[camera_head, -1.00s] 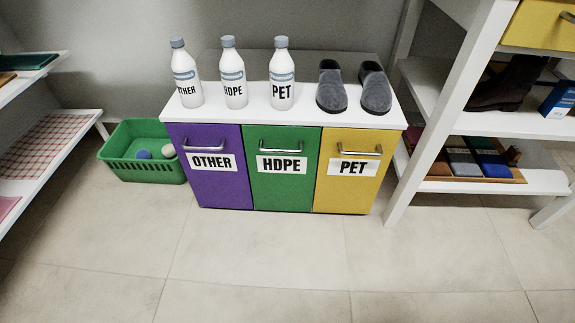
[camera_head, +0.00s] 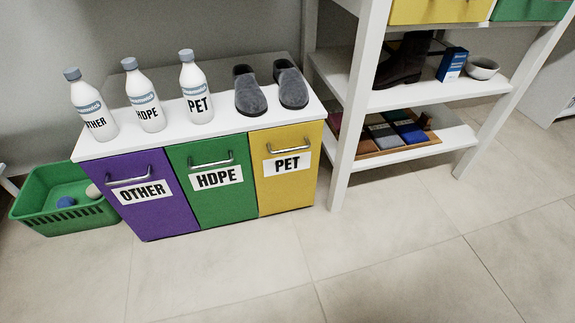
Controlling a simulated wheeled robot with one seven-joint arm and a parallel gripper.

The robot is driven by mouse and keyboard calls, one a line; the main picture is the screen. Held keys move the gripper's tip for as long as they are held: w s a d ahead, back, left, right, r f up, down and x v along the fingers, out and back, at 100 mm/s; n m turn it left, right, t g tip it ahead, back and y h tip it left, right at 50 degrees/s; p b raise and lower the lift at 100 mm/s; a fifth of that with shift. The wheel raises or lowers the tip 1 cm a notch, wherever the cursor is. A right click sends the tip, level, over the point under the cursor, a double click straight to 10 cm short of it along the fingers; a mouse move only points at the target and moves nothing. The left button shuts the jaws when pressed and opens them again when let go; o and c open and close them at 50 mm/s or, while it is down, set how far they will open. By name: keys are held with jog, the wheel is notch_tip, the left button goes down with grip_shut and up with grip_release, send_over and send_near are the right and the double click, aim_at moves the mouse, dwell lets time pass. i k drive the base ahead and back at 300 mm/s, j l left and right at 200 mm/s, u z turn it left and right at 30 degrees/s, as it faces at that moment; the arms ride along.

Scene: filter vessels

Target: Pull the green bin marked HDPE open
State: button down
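The green bin marked HDPE (camera_head: 222,206) is the middle of three bin fronts in a low white cabinet. Its front is flush with its neighbours, so it stands closed. A silver bar handle (camera_head: 212,164) runs across its top, above the white HDPE label. The purple bin marked OTHER (camera_head: 150,213) is on its left and the yellow bin marked PET (camera_head: 287,187) on its right; both are closed. My gripper is not in view.
Bottles labelled OTHER (camera_head: 91,106), HDPE (camera_head: 143,97) and PET (camera_head: 195,90) and grey slippers (camera_head: 264,90) stand on the cabinet top (camera_head: 224,124). A green basket (camera_head: 62,216) is at left, a white shelf rack (camera_head: 352,110) at right. The tiled floor (camera_head: 290,265) in front is clear.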

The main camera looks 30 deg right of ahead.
aim_at(214, 175)
jog(key=i+l+u, duration=0.45)
jog(key=l, duration=0.25)
jog(key=i+l+u, duration=0.25)
jog(key=l, duration=0.15)
jog(key=k, duration=0.1)
